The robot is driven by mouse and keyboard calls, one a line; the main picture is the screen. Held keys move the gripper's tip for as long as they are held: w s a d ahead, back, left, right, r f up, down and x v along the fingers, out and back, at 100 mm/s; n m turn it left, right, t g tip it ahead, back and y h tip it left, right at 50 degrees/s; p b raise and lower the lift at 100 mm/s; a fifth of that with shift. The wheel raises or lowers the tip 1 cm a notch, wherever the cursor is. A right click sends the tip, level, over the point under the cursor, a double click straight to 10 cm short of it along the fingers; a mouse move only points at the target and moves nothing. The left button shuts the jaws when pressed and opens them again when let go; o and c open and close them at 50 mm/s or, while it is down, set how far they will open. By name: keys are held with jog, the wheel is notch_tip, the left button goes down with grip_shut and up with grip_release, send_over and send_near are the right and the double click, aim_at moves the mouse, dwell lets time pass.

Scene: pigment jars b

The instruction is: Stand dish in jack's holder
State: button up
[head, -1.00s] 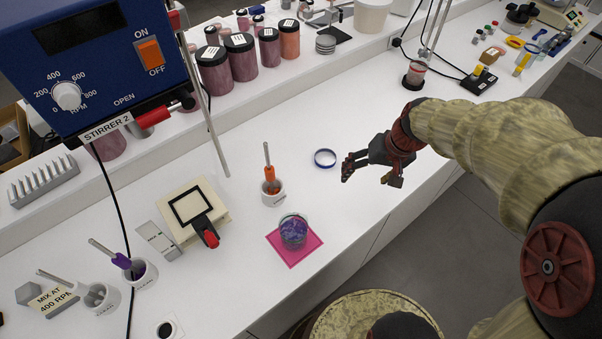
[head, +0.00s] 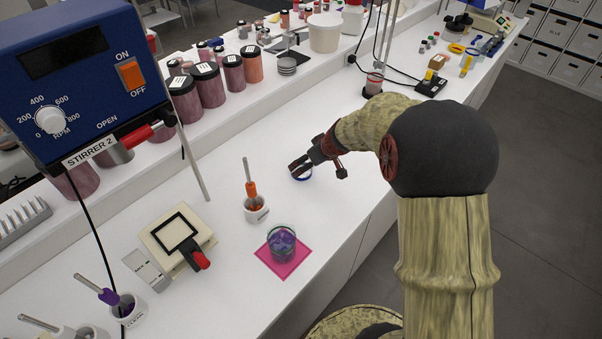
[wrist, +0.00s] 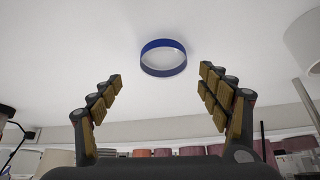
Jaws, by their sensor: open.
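A blue-rimmed ring (head: 304,176), which looks like a shallow round dish, rests on the white counter. In the wrist view the blue ring (wrist: 163,58) lies ahead of and between my fingers, apart from them. My gripper (head: 298,167) is open and empty, partly covering the ring in the head view; its two spread fingers (wrist: 160,92) show in the wrist view. A cream block (head: 160,232) with a black square outline and a red-tipped black clamp stands at the counter's front left. I cannot tell which thing is the jack's holder.
A glass of purple-blue content (head: 281,243) stands on a pink mat (head: 297,266). A white cup (head: 257,212) holds an orange-handled tool. A blue stirrer unit (head: 75,75) with a metal rod fills the left. Dark-lidded jars (head: 207,85) line the back. Counter right of the ring is clear.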

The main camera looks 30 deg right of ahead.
aim_at(304, 175)
jog(key=x, duration=0.3)
jog(key=shift+a+f+b, duration=0.35)
jog(key=shift+f, duration=0.1)
jog(key=shift+w+f, duration=0.3)
jog(key=shift+f, duration=0.05)
jog(key=shift+c, duration=0.7)
jog(key=c, duration=0.8)
jog(key=shift+c, duration=0.4)
jog(key=shift+r, duration=0.2)
